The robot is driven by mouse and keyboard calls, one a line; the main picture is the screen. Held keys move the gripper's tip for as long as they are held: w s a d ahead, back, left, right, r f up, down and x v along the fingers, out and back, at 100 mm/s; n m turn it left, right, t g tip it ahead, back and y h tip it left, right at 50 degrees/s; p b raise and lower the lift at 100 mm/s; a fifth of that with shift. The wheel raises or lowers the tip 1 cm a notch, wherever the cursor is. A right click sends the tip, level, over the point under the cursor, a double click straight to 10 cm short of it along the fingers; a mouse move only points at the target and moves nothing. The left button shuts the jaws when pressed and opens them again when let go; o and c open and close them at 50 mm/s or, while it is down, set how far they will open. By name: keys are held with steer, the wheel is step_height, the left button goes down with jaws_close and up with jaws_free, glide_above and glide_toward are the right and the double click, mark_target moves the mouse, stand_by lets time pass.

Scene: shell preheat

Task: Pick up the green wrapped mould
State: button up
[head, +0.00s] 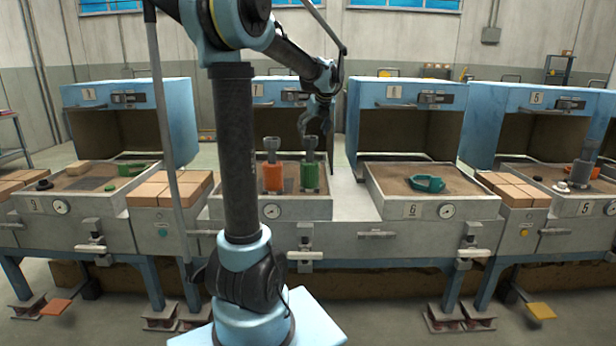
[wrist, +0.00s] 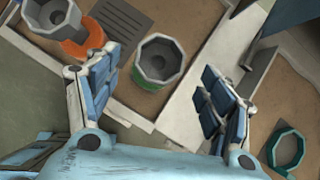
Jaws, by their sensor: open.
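The green wrapped mould (head: 309,172) stands upright on the sandy bed of the middle tray, with a grey cylindrical top above its green band. In the wrist view the same mould (wrist: 158,68) shows from above as a grey octagonal rim with a dark hollow and some green at its lower edge. My gripper (head: 316,130) is above the mould in the head view. In the wrist view my gripper (wrist: 160,90) has its two fingers spread wide, with the mould between and beyond them. Nothing is held. No contact shows.
An orange wrapped mould (head: 272,174) stands close on the left; it also shows in the wrist view (wrist: 82,38). A green ring (head: 427,184) lies in the right tray (head: 440,209). A dark grate lies in the middle tray (wrist: 125,118). Stacked tan blocks (head: 188,190) sit left.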

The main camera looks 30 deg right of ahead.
steer(key=shift+x, duration=3.2)
jaws_close()
